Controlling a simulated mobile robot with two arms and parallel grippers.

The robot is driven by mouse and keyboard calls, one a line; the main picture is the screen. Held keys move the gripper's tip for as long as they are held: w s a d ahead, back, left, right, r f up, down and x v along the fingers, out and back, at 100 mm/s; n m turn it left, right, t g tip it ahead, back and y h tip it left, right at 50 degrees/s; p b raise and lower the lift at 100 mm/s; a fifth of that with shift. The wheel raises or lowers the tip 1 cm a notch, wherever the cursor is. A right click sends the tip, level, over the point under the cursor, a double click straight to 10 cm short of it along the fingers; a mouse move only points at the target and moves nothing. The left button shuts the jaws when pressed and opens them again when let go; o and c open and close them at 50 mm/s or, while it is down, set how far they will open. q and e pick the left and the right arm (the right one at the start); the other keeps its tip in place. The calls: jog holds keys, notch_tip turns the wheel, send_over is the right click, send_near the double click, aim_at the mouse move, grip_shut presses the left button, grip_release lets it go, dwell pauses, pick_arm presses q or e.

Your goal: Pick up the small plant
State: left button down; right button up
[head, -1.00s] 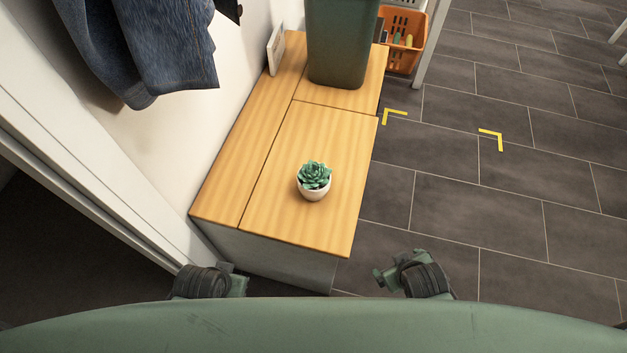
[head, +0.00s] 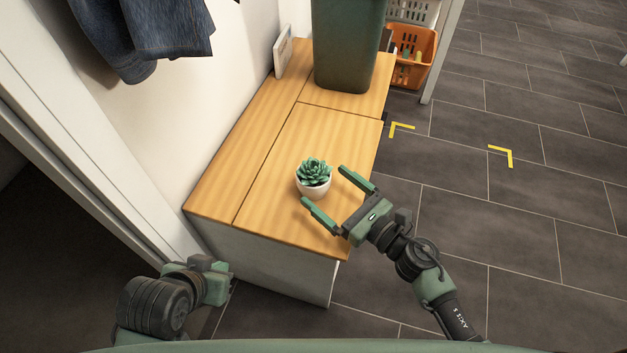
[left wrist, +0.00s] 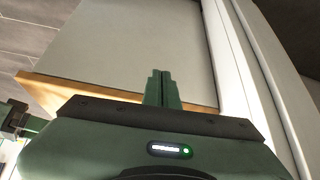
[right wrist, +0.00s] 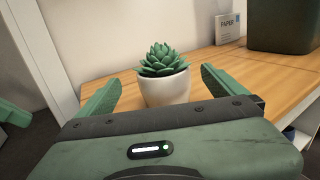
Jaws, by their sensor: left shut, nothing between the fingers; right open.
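The small plant (head: 313,173) is a green succulent in a white pot, upright on the wooden top (head: 270,205) of a low cabinet. It also shows in the right wrist view (right wrist: 162,72), between the two fingers. My right gripper (head: 332,190) is open and empty, its fingers pointing at the pot from the lower right. I cannot tell whether a finger touches the pot. My left gripper (left wrist: 161,88) is shut and empty, and in the left wrist view it faces the cabinet's pale side. In the head view my left arm is low, left of the cabinet's front.
A dark green bin (head: 346,45) stands at the back of the cabinet top, with a small white sign (head: 283,52) beside it. Jeans (head: 140,35) hang by the wall at left. An orange basket (head: 412,58) is behind at right. Tiled floor (head: 465,215) is open at right.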

aim_at(314, 175)
jog(key=x, duration=0.4)
jog(key=shift+w+a+f, duration=0.1)
jog(key=shift+w+f, duration=0.2)
jog(key=shift+w, duration=0.2)
jog(key=shift+w+a, duration=0.35)
jog(key=shift+a, duration=0.05)
jog(key=c, duration=1.3)
pick_arm(q)
jog(key=shift+w+d+r+t, duration=0.15)
jog(key=shift+w+r+t, duration=0.1)
jog(key=shift+w, duration=0.25)
jog(key=shift+w+d+r+t, duration=0.15)
jog(key=shift+w+t, duration=0.1)
jog(key=shift+w, duration=0.2)
pick_arm(e)
jog(key=c, duration=0.5)
jog(key=shift+r, duration=0.15)
